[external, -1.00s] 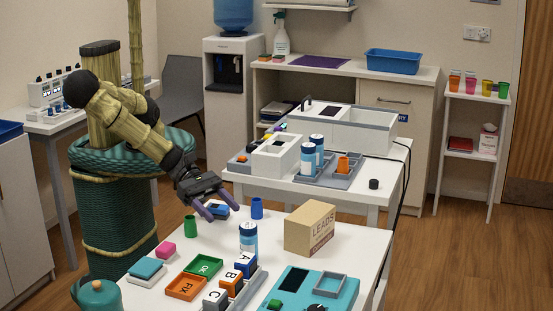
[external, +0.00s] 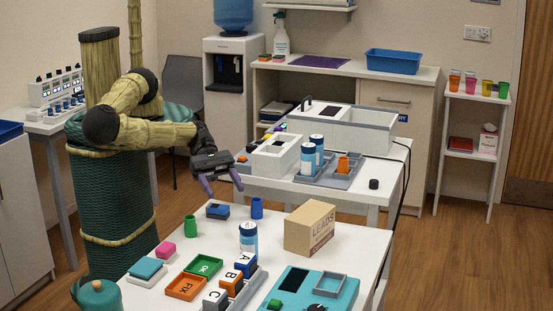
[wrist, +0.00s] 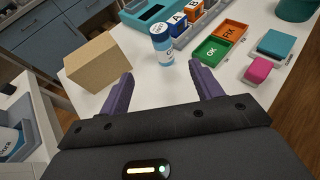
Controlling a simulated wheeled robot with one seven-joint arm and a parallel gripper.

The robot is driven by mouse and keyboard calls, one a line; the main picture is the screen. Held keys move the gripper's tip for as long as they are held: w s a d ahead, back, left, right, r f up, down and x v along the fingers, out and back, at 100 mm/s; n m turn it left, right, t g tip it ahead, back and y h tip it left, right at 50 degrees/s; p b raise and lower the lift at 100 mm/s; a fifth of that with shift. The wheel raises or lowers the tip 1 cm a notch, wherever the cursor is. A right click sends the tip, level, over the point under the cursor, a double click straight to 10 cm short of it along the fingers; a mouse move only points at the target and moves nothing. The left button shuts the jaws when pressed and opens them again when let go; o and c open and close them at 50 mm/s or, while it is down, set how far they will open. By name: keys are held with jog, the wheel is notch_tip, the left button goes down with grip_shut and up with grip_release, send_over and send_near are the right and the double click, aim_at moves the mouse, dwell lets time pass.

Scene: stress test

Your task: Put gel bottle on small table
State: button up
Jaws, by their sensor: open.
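A white bottle with a blue cap and blue label print (external: 248,237) stands upright on the white front table (external: 345,235). It also shows in the wrist view (wrist: 162,45), ahead of the gap between my fingers. Two similar bottles (external: 308,162) stand on the grey tray on the table behind. Labels are too small to tell which is the gel bottle. My gripper (external: 222,186) is open and empty, raised near the front table's far left corner, apart from every bottle. Its purple fingers show in the wrist view (wrist: 160,82). Which table is the small table is unclear.
On the front table, a cardboard box (external: 310,228) stands right of the bottle. A green cup (external: 190,226), a blue cup (external: 257,208) and a blue block (external: 217,211) stand behind it. Lettered blocks (external: 231,283) and a teal device (external: 310,290) lie in front.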

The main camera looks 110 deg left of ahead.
send_near(249, 238)
jog(key=shift+w+d+f, duration=0.2)
jog(key=shift+w+f, duration=0.35)
jog(key=shift+w, duration=0.05)
jog(key=shift+w+d+f, duration=0.2)
jog(key=shift+w+f, duration=0.35)
jog(key=shift+w, duration=0.05)
jog(key=shift+w+d+f, duration=0.15)
jog(key=shift+w, duration=0.05)
jog(key=shift+f+p+x, duration=0.15)
jog(key=shift+p+x, duration=0.35)
jog(key=shift+x, duration=0.8)
jog(key=shift+f+p+x, duration=0.15)
jog(key=shift+p+x, duration=0.3)
jog(key=shift+x, duration=0.9)
jog(key=shift+s, duration=0.2)
jog(key=shift+c, duration=0.5)
jog(key=c, duration=1.1)
